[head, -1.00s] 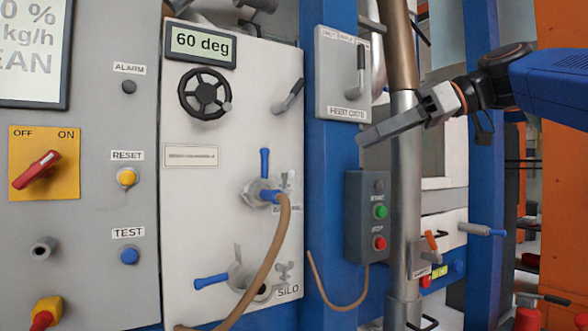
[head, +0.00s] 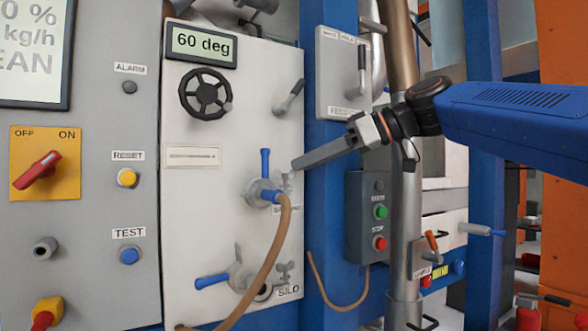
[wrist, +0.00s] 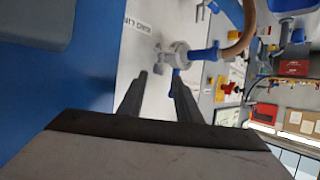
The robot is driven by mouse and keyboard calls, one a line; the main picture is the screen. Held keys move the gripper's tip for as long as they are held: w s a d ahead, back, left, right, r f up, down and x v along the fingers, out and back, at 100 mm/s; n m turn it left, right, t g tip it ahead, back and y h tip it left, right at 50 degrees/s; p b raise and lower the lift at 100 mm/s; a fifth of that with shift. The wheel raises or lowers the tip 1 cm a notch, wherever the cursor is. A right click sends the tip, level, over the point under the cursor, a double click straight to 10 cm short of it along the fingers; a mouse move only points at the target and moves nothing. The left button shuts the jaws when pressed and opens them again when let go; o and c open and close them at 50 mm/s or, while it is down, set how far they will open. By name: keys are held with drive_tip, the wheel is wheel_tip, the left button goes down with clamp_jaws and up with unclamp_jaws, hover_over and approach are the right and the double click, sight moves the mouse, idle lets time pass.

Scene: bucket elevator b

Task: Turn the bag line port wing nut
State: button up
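Two ports with blue levers are on the white panel (head: 235,140). The upper port (head: 262,192) has a tan hose (head: 272,245) on it and a small grey wing nut (head: 288,186) at its right. Its label is partly hidden and unreadable; the lower port (head: 240,277) is marked SILO and has its own wing nut (head: 284,270). My gripper (head: 296,166) reaches in from the right, tips just above and beside the upper wing nut. In the wrist view my gripper (wrist: 160,72) is open, with a gap between its fingers and a grey port fitting (wrist: 165,54) beyond them. Contact is not clear.
A blue upright post (head: 330,200) with a start-stop box (head: 367,215) stands right of the panel, under my arm. A black handwheel (head: 205,93) and a grey lever (head: 289,97) stick out above. The tan hose hangs in front of the lower port.

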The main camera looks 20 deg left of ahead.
sight(288, 171)
drive_tip(key=shift+x, duration=2.05)
